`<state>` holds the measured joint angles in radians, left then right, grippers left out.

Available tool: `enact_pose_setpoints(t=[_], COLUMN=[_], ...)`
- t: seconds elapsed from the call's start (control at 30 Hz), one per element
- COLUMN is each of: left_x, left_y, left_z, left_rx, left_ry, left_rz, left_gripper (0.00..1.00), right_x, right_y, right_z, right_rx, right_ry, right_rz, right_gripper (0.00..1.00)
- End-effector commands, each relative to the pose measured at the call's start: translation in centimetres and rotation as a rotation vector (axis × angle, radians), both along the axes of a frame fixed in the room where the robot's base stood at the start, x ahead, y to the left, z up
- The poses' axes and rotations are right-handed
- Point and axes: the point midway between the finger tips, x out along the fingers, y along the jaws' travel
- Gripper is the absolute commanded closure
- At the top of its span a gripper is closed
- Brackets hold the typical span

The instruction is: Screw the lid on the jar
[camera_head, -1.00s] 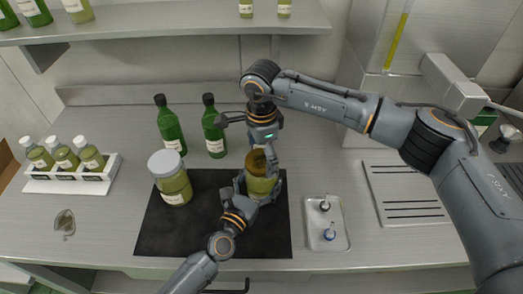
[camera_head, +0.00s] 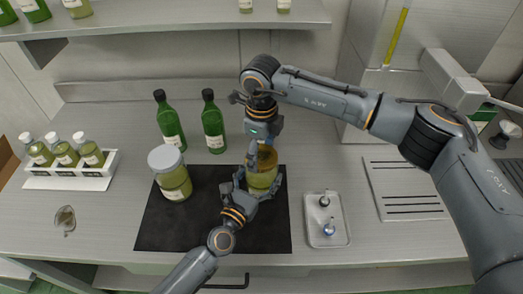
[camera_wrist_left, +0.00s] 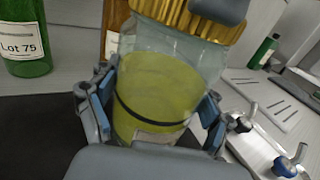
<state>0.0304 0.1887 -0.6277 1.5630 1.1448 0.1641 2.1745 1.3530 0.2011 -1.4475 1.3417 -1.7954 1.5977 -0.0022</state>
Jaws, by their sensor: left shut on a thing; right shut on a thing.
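The jar (camera_head: 263,180) stands on the black mat with yellow-green contents. In the left wrist view the jar (camera_wrist_left: 155,85) fills the middle, with a dark band around it. My left gripper (camera_head: 260,187) is shut around the jar's body, one finger on each side. The gold lid (camera_wrist_left: 190,18) sits at the jar's mouth; it shows partly in the head view (camera_head: 267,150). Whether its thread is engaged cannot be told. My right gripper (camera_head: 258,150) comes down from above and is shut on the lid. Its fingers partly hide the lid.
A closed jar with a pale lid (camera_head: 172,176) stands left on the black mat (camera_head: 150,235). Two green bottles (camera_head: 213,128) stand behind. A small tray (camera_head: 323,205) with two stoppers lies right. A white rack (camera_head: 70,180) with bottles stands far left. The front counter is mostly clear.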

Motion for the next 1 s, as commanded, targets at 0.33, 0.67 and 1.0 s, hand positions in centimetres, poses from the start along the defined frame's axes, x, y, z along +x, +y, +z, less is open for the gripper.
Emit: enact_pose_setpoints(t=[0.33,0.67,1.0], left_x=[-0.22,-0.2,-0.16], left_y=[-0.23,-0.21,-0.16], left_z=[-0.13,-0.14,-0.14], left_rx=[0.001,0.001,0.0], left_ry=[0.002,0.003,0.003], left_rz=[-0.006,-0.005,-0.004], left_gripper=[1.0,1.0,1.0], right_x=[0.11,0.08,0.1], right_y=[-0.09,-0.07,-0.03], right_z=[-0.18,-0.13,0.66], right_rx=[-0.001,-0.001,0.0], right_ry=[-0.003,-0.002,-0.003], right_rz=[-0.512,-0.507,-0.506], right_gripper=[0.6,0.0,0.0])
